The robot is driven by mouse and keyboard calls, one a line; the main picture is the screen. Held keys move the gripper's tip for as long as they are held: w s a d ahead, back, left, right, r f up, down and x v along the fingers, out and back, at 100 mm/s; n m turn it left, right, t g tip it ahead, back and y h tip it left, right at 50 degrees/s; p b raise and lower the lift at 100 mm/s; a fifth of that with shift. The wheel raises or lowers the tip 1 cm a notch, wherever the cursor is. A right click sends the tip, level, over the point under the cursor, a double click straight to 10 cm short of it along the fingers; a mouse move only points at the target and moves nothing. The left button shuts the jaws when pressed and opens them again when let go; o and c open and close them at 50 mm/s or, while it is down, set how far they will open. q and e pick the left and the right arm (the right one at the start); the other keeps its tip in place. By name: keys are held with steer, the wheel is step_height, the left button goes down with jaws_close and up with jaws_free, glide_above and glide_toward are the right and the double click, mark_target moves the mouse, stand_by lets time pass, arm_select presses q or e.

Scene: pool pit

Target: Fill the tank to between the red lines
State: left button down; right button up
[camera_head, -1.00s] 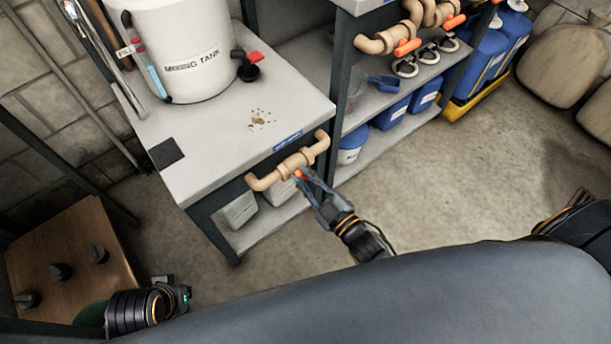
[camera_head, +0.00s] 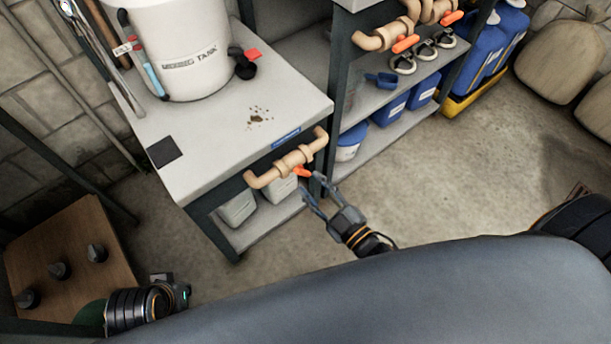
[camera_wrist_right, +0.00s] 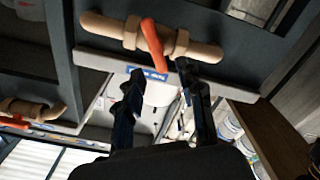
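The white mixing tank (camera_head: 185,55) stands on the grey bench (camera_head: 215,140). A blue-filled sight tube (camera_head: 156,82) runs up its side, beside a small label (camera_head: 127,47); the red lines cannot be made out. A tan pipe valve (camera_head: 290,162) with an orange handle (camera_head: 301,171) is on the bench's front. My right gripper (camera_head: 312,192) is open and empty, just in front of and below the handle. In the right wrist view the handle (camera_wrist_right: 152,45) lies beyond the spread fingers (camera_wrist_right: 160,80), apart from them. Of my left arm, a wrist part shows at lower left; its fingers are not visible.
A second rack at the right holds more tan pipes (camera_head: 375,40) with orange handles, a blue scoop (camera_head: 381,79) and blue containers (camera_head: 390,108). A wooden board with dark knobs (camera_head: 70,255) is at lower left.

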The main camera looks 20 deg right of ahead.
steer(key=v, duration=0.7)
steer(key=shift+s, duration=0.35)
steer(key=shift+w+d, duration=0.1)
steer(key=shift+d, duration=0.05)
